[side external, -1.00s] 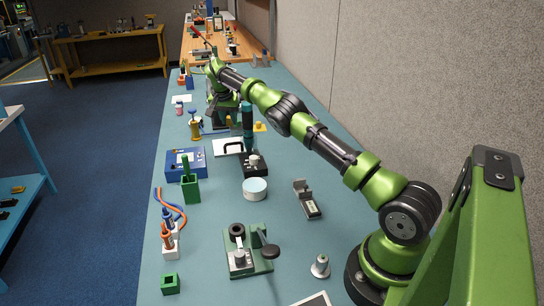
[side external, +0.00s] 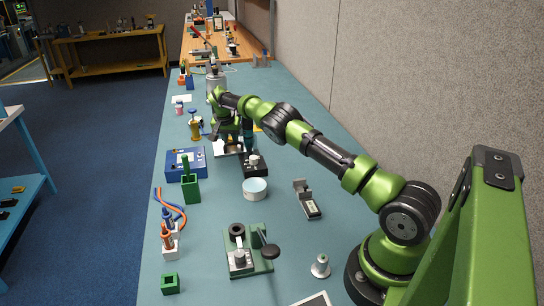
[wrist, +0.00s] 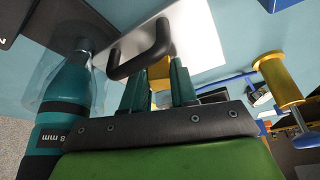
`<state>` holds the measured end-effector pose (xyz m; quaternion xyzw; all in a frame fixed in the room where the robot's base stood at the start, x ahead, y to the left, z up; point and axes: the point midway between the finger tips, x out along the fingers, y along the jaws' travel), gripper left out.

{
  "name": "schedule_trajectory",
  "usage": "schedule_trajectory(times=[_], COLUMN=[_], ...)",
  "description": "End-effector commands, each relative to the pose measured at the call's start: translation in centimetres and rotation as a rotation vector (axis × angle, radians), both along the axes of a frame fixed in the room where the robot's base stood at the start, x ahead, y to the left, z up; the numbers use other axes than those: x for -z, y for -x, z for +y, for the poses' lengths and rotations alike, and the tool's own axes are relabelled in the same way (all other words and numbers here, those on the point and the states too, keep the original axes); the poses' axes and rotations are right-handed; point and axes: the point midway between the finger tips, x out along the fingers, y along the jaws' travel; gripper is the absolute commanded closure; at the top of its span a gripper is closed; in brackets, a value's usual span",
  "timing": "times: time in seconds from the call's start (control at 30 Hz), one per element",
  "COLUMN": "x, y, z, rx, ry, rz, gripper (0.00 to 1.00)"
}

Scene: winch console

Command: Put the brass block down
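The brass block (wrist: 159,73) is yellow and sits between the two green fingers of my gripper (wrist: 157,82) in the wrist view. Both fingers appear to touch its sides. The block is seen over or beside a white plate (wrist: 185,25) with a black handle (wrist: 145,52). I cannot tell whether it touches the plate. In the side external view my gripper (side external: 226,140) is low over the white plate (side external: 228,151), and the arm hides the block there.
A teal cylinder (wrist: 68,105) stands close to my gripper, left in the wrist view. A brass spool-shaped part (wrist: 279,80) is on the other side. A blue box (side external: 186,164), a green holder (side external: 190,188) and a white round tin (side external: 255,189) stand nearer the camera.

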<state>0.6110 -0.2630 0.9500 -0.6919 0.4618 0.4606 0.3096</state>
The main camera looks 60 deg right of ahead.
Motion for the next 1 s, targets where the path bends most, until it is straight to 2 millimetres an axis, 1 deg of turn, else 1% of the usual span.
schedule_trajectory(times=[0.03,0.07,0.33,0.47,0.57,0.8,0.9,1.0], x=[0.1,0.1,0.0,-1.0,-2.7,-7.5,-9.1,-10.3], y=[0.0,0.0,0.0,0.1,0.3,1.1,1.4,1.6], z=[0.0,0.0,0.0,0.3,0.9,2.7,3.4,3.9], rx=[0.000,0.000,0.000,-0.001,-0.001,-0.002,-0.001,-0.001], ry=[-0.001,-0.001,-0.001,0.000,0.001,0.001,-0.001,0.000], rz=[0.001,0.001,0.001,-0.001,-0.002,-0.002,-0.002,0.000], gripper=[0.65,0.62,0.62,0.62,0.62,0.62,0.62,0.62])
